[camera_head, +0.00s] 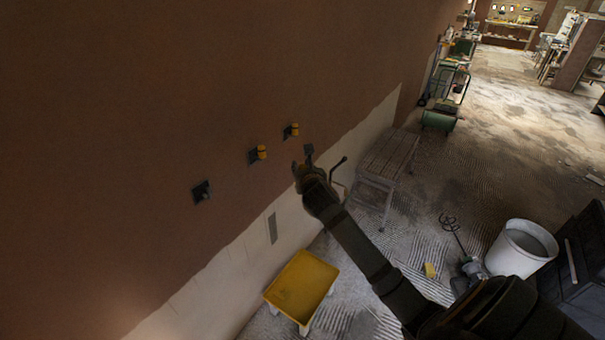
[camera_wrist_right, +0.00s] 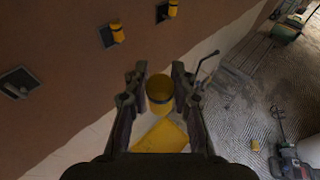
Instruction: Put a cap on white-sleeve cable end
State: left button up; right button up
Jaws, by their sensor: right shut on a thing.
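In the right wrist view the gripper (camera_wrist_right: 159,84) is shut on a yellow cap (camera_wrist_right: 160,95), held clear of the wall; the head view hides this cap. Two wall boxes carry yellow caps, the middle one (camera_head: 261,152) and the one right of it (camera_head: 293,130). The leftmost box (camera_head: 202,192) has no yellow cap; a short stub shows there in the wrist view (camera_wrist_right: 18,88). Sleeve colours cannot be made out. My left gripper is out of view.
A yellow tray (camera_head: 300,284) stands low by the wall. A wooden bench (camera_head: 385,162) stands beyond my right arm. A white bucket (camera_head: 521,247), a mixer (camera_head: 472,267) and a small yellow block (camera_head: 430,270) are on the floor. The wall face around the leftmost box is clear.

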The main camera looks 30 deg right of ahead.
aim_at(303, 166)
jog(key=shift+r, duration=1.55)
jog(key=shift+f, duration=0.1)
